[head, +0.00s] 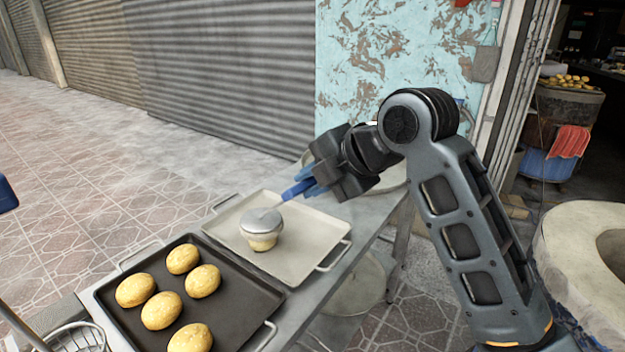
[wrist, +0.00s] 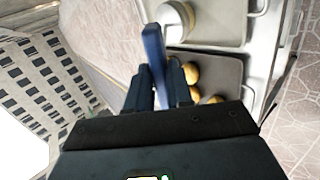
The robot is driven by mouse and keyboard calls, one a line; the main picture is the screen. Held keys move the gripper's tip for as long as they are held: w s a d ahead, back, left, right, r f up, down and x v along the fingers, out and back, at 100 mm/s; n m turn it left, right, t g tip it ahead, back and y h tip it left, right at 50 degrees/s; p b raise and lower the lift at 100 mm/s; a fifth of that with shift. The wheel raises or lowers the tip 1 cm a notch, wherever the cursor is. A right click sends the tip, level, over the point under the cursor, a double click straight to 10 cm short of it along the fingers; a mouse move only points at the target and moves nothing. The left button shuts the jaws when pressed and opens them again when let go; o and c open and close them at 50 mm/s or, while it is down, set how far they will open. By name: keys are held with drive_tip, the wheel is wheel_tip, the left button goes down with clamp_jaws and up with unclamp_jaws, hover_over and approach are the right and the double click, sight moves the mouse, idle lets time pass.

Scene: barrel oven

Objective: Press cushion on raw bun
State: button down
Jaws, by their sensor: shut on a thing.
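My gripper (head: 318,180) is shut on the blue handle (head: 297,190) of the cushion. In the wrist view the handle (wrist: 153,55) stands out between the fingers (wrist: 158,88). The cushion (head: 261,217) is a round, grey-white pad and sits over the pale raw bun (head: 262,241) on the light tray (head: 313,226). The two appear to touch, and the pad hides the bun's top. In the wrist view the cushion (wrist: 175,18) is a pale round shape near the top, partly beside the handle.
A dark tray (head: 246,311) with several golden buns (head: 161,310) stands in front on the metal table (head: 376,214). A wire basket (head: 78,338) is at the lower left. A round stone oven (head: 575,262) stands at the right. A bowl is partly hidden behind my gripper.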

drive_tip(key=shift+r+p, duration=3.15)
drive_tip(key=shift+r, duration=1.4)
